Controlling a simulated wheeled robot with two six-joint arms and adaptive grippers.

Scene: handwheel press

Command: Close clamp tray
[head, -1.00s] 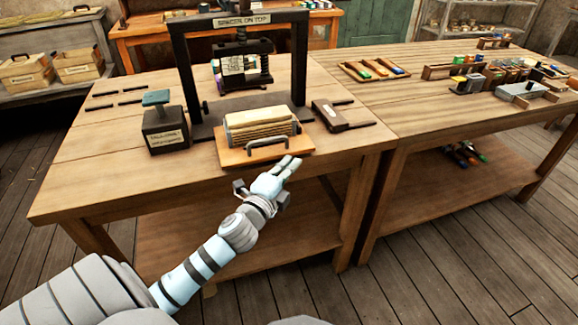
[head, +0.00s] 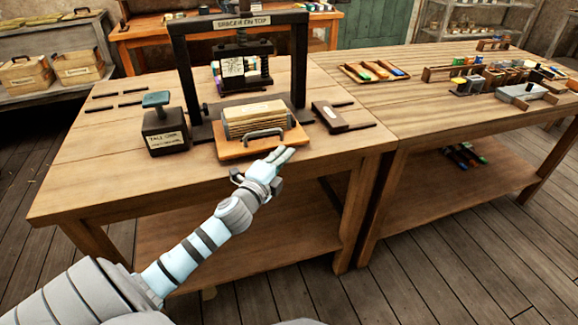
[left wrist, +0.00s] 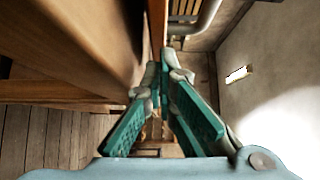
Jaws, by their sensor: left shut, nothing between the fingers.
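The clamp tray, an orange-brown board (head: 229,152) with a grey bar handle (head: 264,134), lies at the front of the black press frame (head: 184,75). It carries a light layered block stack (head: 254,117). My left gripper (head: 287,154) is shut and empty, its fingertips at the tray's front edge, right of the handle's middle. I cannot tell whether they touch it. In the left wrist view the green-padded fingers (left wrist: 164,75) come together, and a grey curved bar that looks like the handle (left wrist: 207,20) is just beyond. My right gripper is out of view.
A dark labelled box with a green top (head: 165,130) stands left of the tray. A small wooden block with a dark side (head: 330,116) lies to the right. The screw press head holds a pale bundle (head: 235,67) behind the tray. The table's front left (head: 95,180) is clear.

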